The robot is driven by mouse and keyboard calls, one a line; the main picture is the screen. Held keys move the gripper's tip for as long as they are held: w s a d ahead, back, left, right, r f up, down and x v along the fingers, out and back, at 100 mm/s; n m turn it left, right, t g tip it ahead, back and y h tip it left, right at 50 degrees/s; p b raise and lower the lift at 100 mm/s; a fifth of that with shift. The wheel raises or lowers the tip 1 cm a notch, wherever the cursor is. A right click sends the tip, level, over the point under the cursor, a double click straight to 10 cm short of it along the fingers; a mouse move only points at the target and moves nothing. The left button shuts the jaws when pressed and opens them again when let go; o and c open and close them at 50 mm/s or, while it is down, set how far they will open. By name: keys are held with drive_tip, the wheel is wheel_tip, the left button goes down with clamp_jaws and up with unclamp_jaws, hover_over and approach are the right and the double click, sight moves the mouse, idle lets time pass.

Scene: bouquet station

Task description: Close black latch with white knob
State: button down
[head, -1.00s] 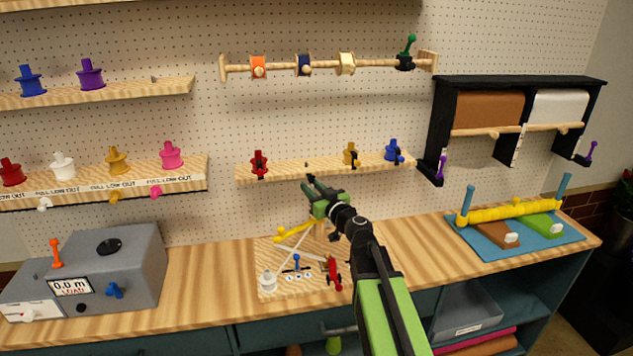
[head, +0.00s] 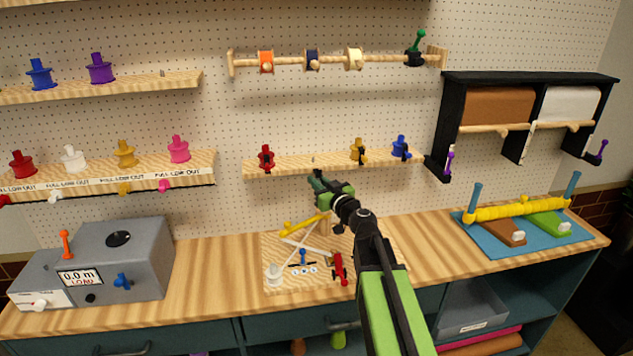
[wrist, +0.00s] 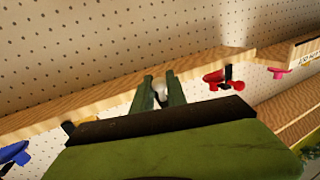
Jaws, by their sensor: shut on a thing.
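A white knob (wrist: 160,91) shows between my two green fingertips in the wrist view, in front of the wooden shelf edge. My gripper (wrist: 159,88) is shut on this white knob; it also shows in the head view (head: 317,176), just below the front edge of the middle shelf. The black latch itself cannot be made out: my fingers and the dark gripper body cover that spot. In the head view the knob is hidden behind my gripper.
The middle shelf (head: 285,168) carries a red spool (head: 266,157), a gold spool (head: 359,150) and a blue spool (head: 400,146), with black latches at the spools.

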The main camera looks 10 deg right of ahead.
sight(314, 172)
drive_tip(key=shift+s+r+g+p, duration=0.2)
drive_tip(key=shift+r+g+p, duration=0.7)
drive_tip(key=shift+p, duration=1.75)
drive_tip(key=r+g+h+p, duration=0.1)
drive_tip(key=p, duration=0.3)
drive_tip(key=shift+m+g, duration=0.3)
drive_tip(key=shift+m, duration=0.1)
drive_tip(key=g+p, duration=0.1)
drive_tip(key=p, duration=0.2)
drive_tip(key=r+g+p, duration=0.1)
drive_tip(key=g+p, duration=0.1)
drive_tip(key=p, duration=0.2)
drive_tip(key=m+g+p, duration=0.1)
drive_tip(key=g+p, duration=0.1)
drive_tip(key=p, duration=0.1)
drive_tip(key=shift+r+h+p, duration=0.3)
drive_tip(key=shift+p, duration=0.1)
drive_tip(key=g+p, duration=0.2)
drive_tip(key=p, duration=0.1)
drive_tip(key=m+g+p, duration=0.1)
drive_tip(key=g+p, duration=0.1)
drive_tip(key=shift+w+r, duration=0.4)
drive_tip(key=shift+w+r+g+p, duration=0.1)
drive_tip(key=shift+g+p, duration=0.5)
drive_tip(key=shift+g, duration=0.25)
drive_tip(key=shift+w+r+g+p, duration=0.1)
drive_tip(key=shift+g+p, duration=0.5)
drive_tip(key=shift+g, duration=0.25)
drive_tip(key=c, duration=1.6)
unclamp_jaws()
